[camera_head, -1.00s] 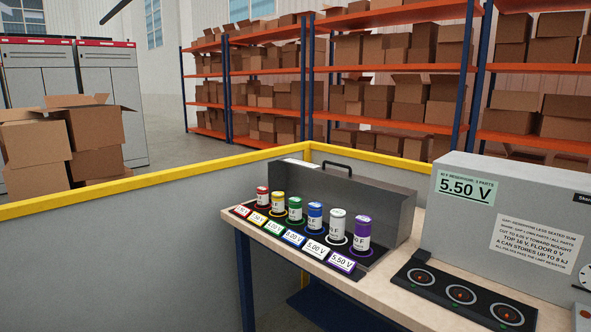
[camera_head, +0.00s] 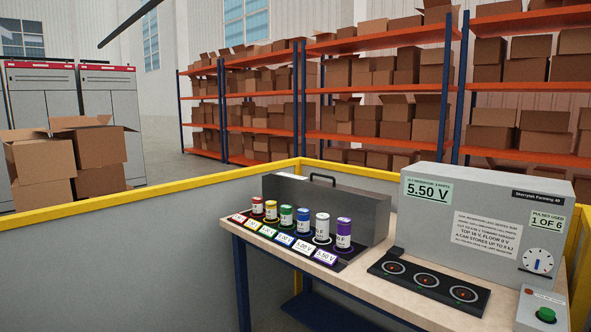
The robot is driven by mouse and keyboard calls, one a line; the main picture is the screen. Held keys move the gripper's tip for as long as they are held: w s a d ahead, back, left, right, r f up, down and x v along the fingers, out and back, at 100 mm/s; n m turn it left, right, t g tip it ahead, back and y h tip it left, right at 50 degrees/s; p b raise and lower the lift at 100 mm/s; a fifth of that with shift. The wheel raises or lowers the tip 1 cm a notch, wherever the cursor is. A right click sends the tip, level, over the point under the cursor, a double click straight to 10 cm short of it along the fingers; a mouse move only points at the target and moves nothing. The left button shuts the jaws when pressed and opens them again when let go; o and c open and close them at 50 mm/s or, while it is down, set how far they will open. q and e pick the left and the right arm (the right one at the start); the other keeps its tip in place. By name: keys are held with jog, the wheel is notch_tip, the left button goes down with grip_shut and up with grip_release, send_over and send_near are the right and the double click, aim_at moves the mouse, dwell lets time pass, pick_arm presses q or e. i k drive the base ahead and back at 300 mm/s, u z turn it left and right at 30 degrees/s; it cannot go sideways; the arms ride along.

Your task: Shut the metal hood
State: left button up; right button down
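The metal hood (camera_head: 352,213) is a dark grey metal shell with a black handle (camera_head: 322,177) on its top edge. It stands raised behind a row of several coloured cans, leaving them uncovered. The cans run from a red one (camera_head: 257,207) at the left to a purple one (camera_head: 344,233) at the right. They stand on a dark base with voltage labels (camera_head: 303,247) along its front. Neither of my grippers is in view.
The wooden bench (camera_head: 375,290) also carries a grey machine (camera_head: 425,215) reading 5.50 V and "1 of 6", a black three-socket plate (camera_head: 429,281) and a green button box (camera_head: 540,310). A yellow-topped barrier (camera_head: 150,202) runs behind. Shelves and boxes stand farther back.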

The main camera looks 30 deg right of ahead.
aim_at(368, 212)
jog(key=u, duration=0.15)
jog(key=i, duration=2.85)
jog(key=z, duration=1.4)
jog(key=i, duration=0.8)
jog(key=z, duration=1.25)
jog(key=i, duration=0.25)
jog(key=z, duration=0.05)
